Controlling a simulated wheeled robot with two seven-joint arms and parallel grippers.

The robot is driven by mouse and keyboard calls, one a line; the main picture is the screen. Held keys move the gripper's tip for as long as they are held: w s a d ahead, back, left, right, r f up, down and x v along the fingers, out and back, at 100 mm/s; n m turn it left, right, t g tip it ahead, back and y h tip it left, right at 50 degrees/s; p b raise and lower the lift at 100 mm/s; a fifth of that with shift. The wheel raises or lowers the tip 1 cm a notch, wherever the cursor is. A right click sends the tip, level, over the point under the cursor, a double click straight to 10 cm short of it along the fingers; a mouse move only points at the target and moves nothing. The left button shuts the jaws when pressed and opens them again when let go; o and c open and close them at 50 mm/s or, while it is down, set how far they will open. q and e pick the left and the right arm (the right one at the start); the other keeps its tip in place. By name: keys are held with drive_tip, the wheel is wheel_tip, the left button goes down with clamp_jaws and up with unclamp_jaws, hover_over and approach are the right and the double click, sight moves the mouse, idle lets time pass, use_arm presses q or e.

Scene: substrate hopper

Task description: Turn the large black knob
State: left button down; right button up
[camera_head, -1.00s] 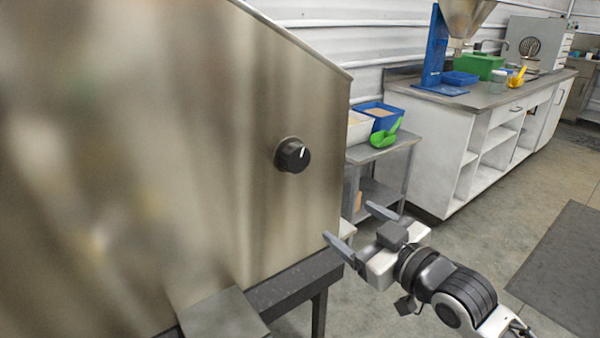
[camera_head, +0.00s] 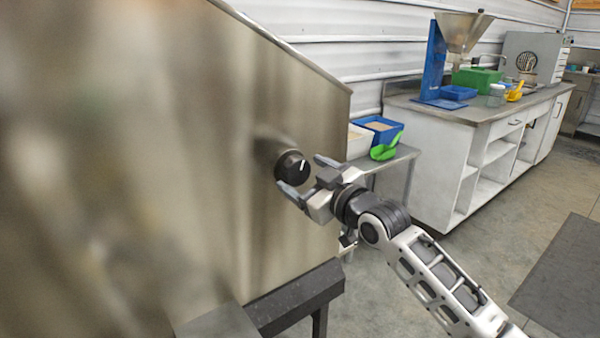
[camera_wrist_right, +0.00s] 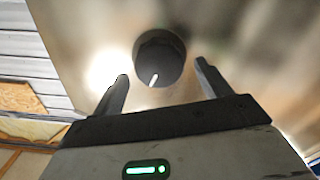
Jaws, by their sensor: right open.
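The large black knob (camera_head: 292,167) sits on the side of the steel hopper (camera_head: 235,140), with a white pointer line on its face. My right gripper (camera_head: 307,175) is open just in front of the knob, its fingers apart toward the panel. In the right wrist view the knob (camera_wrist_right: 160,58) lies between and beyond the two fingertips (camera_wrist_right: 162,72), with a gap on each side. I see no contact between fingers and knob. My left gripper is not in view.
A dark ledge (camera_head: 295,298) runs below the hopper side. A small table (camera_head: 397,160) behind carries a blue bin (camera_head: 385,135) and a green scoop (camera_head: 384,150). A white counter (camera_head: 475,150) stands farther right. The floor at right is open, with a dark mat (camera_head: 570,275).

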drive_tip(key=shift+x, duration=1.1)
drive_tip(key=c, duration=1)
